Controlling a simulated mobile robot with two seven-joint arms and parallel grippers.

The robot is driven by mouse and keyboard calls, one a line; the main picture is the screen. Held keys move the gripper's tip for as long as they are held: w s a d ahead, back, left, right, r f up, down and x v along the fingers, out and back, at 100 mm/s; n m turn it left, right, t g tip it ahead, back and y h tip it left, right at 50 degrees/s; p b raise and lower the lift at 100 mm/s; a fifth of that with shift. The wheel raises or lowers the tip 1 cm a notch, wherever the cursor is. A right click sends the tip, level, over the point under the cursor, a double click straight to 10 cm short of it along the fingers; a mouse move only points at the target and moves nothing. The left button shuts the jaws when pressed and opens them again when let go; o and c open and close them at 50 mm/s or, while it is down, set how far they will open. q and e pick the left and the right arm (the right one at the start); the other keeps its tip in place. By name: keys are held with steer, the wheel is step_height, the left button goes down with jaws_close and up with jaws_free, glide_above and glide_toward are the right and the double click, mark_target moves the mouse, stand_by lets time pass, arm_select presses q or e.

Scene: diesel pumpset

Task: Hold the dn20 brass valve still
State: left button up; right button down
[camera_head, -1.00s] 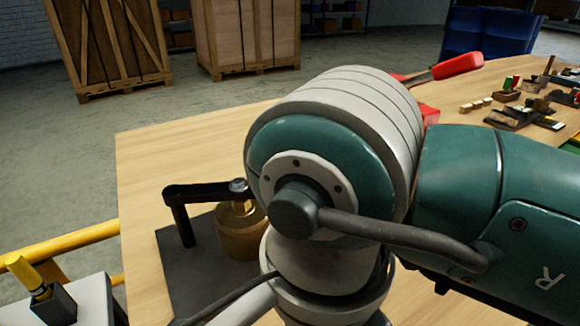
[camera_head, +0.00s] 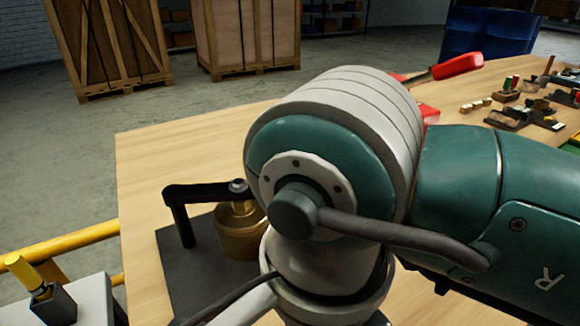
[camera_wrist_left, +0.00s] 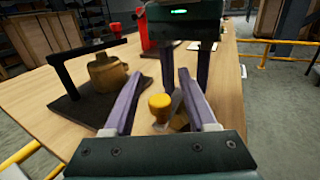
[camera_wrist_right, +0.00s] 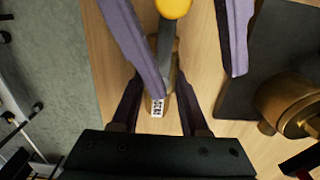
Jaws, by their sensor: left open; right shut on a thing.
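The dn20 brass valve (camera_wrist_right: 171,84) stands over the wooden table, with a small printed label on its side. Its grey lever with a yellow end (camera_wrist_right: 173,7) points away from the right gripper. My right gripper (camera_wrist_right: 158,85) is shut on the brass body. It also shows in the left wrist view (camera_wrist_left: 186,85), its fingers pointing down behind the yellow end (camera_wrist_left: 160,104). My left gripper (camera_wrist_left: 160,92) is open, its fingers either side of the yellow end with gaps. In the head view my arm hides the valve and both grippers.
A dark plate (camera_head: 190,273) beside the valve carries a brass body (camera_head: 240,238) and a black lever arm (camera_head: 195,193). A red-handled tool (camera_head: 458,66) and several small parts lie farther back. A yellow rail (camera_head: 75,243) runs off the table's left side.

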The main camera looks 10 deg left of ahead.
arm_select(q)
jaws_close()
stand_by(0.5)
stand_by(1.0)
